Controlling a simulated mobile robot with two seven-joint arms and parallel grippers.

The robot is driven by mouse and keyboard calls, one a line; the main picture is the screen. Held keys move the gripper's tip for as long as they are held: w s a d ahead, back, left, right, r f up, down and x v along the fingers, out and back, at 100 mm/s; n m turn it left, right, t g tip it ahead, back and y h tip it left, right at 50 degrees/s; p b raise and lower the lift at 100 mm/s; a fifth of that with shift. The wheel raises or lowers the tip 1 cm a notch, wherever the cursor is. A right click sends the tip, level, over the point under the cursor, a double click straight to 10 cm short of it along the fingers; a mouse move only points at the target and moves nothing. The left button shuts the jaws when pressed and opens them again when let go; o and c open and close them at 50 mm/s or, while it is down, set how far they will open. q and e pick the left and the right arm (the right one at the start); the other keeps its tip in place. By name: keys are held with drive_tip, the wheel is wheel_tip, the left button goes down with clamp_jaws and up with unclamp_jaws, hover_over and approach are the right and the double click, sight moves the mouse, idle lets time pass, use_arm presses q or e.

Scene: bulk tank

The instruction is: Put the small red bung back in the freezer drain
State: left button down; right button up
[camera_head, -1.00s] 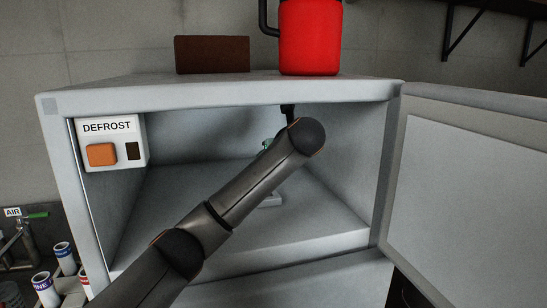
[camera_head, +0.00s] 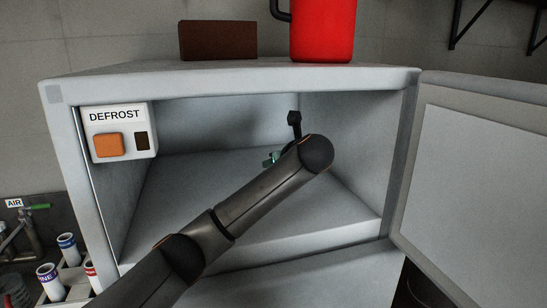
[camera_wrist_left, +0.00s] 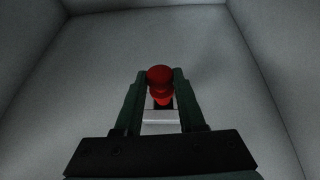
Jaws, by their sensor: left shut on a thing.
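The small red bung (camera_wrist_left: 160,76) is between the fingertips of my left gripper (camera_wrist_left: 161,73) in the left wrist view. The gripper is shut on it and is inside the open freezer (camera_head: 155,205). In the head view my own arm hides most of this gripper and all of the bung; only a greenish bit (camera_head: 271,158) of the gripper shows. A pale grey block (camera_wrist_left: 160,116) shows between the fingers, behind the bung, with a dark patch by it. I cannot tell whether this is the drain. My right gripper is in neither view.
The freezer door (camera_head: 480,190) stands open at the right. A DEFROST box (camera_head: 118,132) with an orange button is at the opening's upper left. A red jug (camera_head: 322,28) and brown block (camera_head: 218,40) stand on top. Tubes (camera_head: 67,247) stand lower left.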

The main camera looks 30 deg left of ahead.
use_arm(q)
drive_tip(key=shift+f, duration=0.1)
idle(0.5)
drive_tip(key=shift+t+y, duration=0.4)
drive_tip(key=shift+d, duration=0.1)
idle(0.5)
drive_tip(key=shift+f, duration=1.25)
idle(0.5)
drive_tip(key=shift+d+f, duration=0.15)
drive_tip(key=shift+f, duration=0.3)
drive_tip(key=shift+r, duration=0.15)
drive_tip(key=shift+a+r, duration=0.2)
drive_tip(key=shift+r, duration=0.85)
idle(0.9)
